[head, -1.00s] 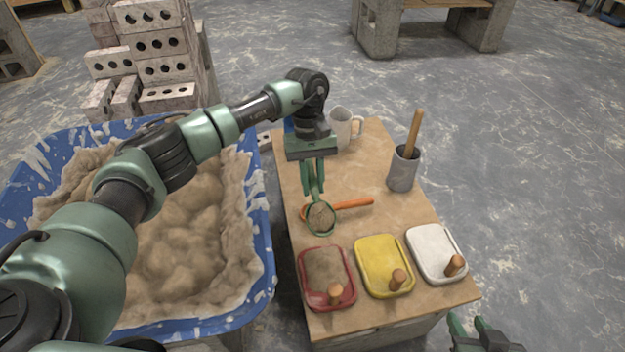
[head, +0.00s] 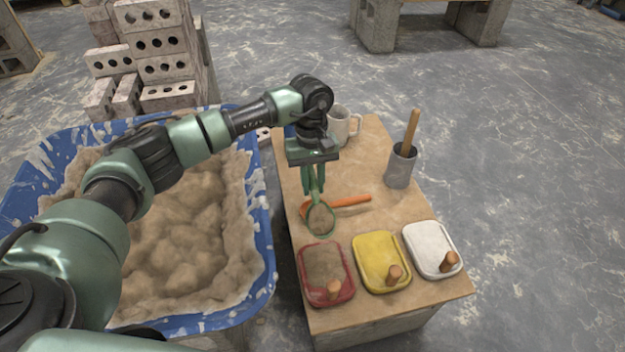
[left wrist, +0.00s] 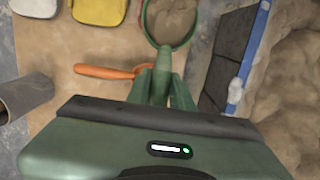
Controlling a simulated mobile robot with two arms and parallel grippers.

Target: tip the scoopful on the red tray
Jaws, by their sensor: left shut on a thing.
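My left gripper (head: 314,190) is shut on the handle of a green scoop (head: 320,220) and holds it above the wooden board, behind the red tray. The scoop holds brownish mortar; it also shows in the left wrist view (left wrist: 170,20), filled and roughly level. The red tray (head: 328,301) is at the board's front left, with mortar in it and a wooden-knobbed tool standing at its front. My right gripper is not seen in the current frames.
A yellow tray (head: 366,240) and a white tray (head: 410,232) stand right of the red one. An orange-handled tool (head: 350,201) lies behind the scoop. A grey pot (head: 402,168) with a stick and a mug (head: 340,122) stand farther back. A blue tub (head: 268,245) of mortar is left.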

